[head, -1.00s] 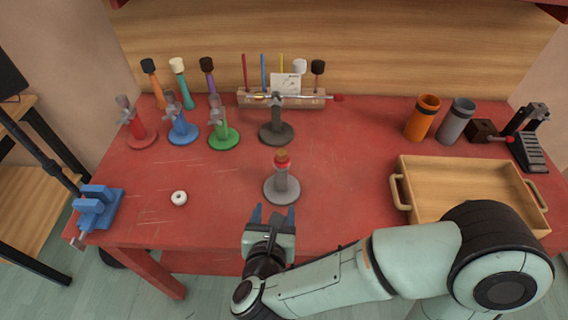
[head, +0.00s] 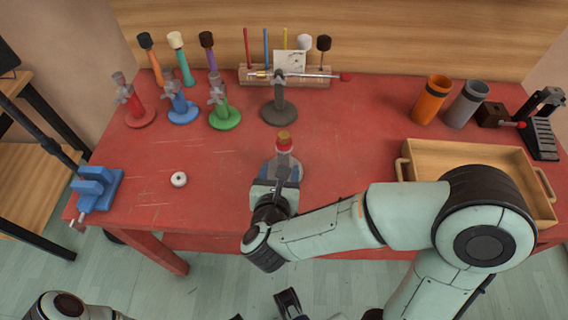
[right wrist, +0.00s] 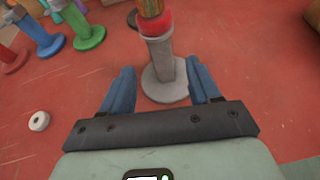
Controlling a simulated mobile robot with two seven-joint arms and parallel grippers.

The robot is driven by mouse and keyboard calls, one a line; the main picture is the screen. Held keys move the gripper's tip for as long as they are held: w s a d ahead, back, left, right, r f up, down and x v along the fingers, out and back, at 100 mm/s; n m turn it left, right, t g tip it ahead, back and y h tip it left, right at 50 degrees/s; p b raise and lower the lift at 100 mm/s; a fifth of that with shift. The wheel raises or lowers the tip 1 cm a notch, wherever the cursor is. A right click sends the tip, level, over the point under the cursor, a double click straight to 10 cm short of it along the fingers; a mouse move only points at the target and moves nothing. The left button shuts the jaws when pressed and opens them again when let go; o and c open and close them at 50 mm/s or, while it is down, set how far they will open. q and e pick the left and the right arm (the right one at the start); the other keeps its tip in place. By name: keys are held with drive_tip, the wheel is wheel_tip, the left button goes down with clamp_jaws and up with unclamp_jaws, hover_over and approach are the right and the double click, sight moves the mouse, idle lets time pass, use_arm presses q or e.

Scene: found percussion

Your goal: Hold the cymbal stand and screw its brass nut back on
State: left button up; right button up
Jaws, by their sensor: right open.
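The grey cymbal stand (head: 268,170) stands upright near the table's front middle. On top of it is a red piece (head: 284,145) with a brass-brown cap (head: 284,135) above. In the right wrist view, the stand's grey post and round base (right wrist: 164,75) show clearly, and its top is cut off by the frame. My right gripper (right wrist: 160,85) is open, with one blue finger on each side of the lower stand and a visible gap to the post. Only part of my left arm shows at the bottom left.
A white ring (head: 179,179) lies left of the stand. A blue vise (head: 97,188) is at the left edge. Red, blue and green stands (head: 225,115) and a dark grey stand (head: 280,110) are behind. A wooden tray (head: 470,148) and two cups (head: 432,100) stand right.

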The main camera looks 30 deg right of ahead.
sight(282, 159)
drive_tip(key=x, duration=0.3)
drive_tip(key=shift+w+d+f, duration=0.1)
drive_tip(key=shift+w+d, duration=0.15)
drive_tip(key=shift+w, duration=0.05)
drive_tip(key=shift+r+x, duration=0.15)
drive_tip(key=shift+x, duration=1.15)
drive_tip(key=shift+r+x, duration=0.15)
drive_tip(key=shift+x, duration=1.15)
drive_tip(key=shift+d, duration=0.2)
drive_tip(key=shift+c, duration=0.3)
clamp_jaws()
drive_tip(key=shift+r, duration=0.15)
wheel_tip(282, 159, up, 20)
drive_tip(key=p, duration=0.4)
